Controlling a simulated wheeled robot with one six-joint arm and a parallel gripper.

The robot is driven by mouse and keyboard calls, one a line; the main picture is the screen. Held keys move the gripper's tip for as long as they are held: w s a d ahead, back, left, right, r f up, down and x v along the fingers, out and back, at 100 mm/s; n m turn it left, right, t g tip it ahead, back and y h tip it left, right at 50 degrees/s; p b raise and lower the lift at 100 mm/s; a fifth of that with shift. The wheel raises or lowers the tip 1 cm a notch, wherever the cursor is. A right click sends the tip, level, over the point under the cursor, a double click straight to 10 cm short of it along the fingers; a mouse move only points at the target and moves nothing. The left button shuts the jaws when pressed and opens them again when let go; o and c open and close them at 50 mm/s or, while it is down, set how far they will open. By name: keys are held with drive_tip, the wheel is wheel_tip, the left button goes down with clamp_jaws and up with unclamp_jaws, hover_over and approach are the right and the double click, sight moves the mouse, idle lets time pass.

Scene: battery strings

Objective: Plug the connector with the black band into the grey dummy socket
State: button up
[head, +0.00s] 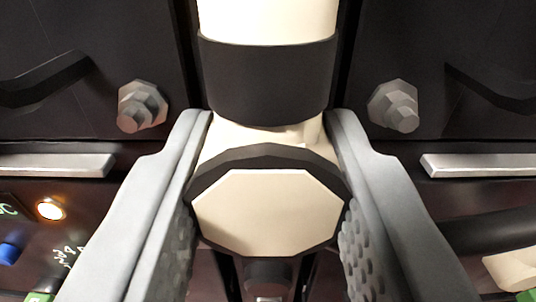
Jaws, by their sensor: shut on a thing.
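The connector with the black band (268,82) is in the middle of the head view. Its body is cream, with a wide black band near the top and a dark-rimmed, many-sided cream face turned towards the camera. My gripper (270,135) has one grey finger on each side of it, and is shut on the connector. The ribbed pads show lower down, beside the cream face. The connector hides much of what lies straight ahead. I cannot make out the grey dummy socket in this view.
Dark battery cases stand left and right, each with a grey bolt-like terminal (142,106) (394,105) and a black handle. Pale metal strips (57,165) (478,164) run below them. At lower left are a lit amber lamp (50,209) and a blue knob (8,253). Another cream part (512,268) sits at lower right.

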drive_tip(key=shift+w, duration=0.1)
drive_tip(key=o, duration=1.2)
drive_tip(key=shift+c, duration=0.2)
drive_tip(key=s, duration=1.7)
drive_tip(key=shift+s, duration=0.25)
drive_tip(key=shift+w, duration=0.1)
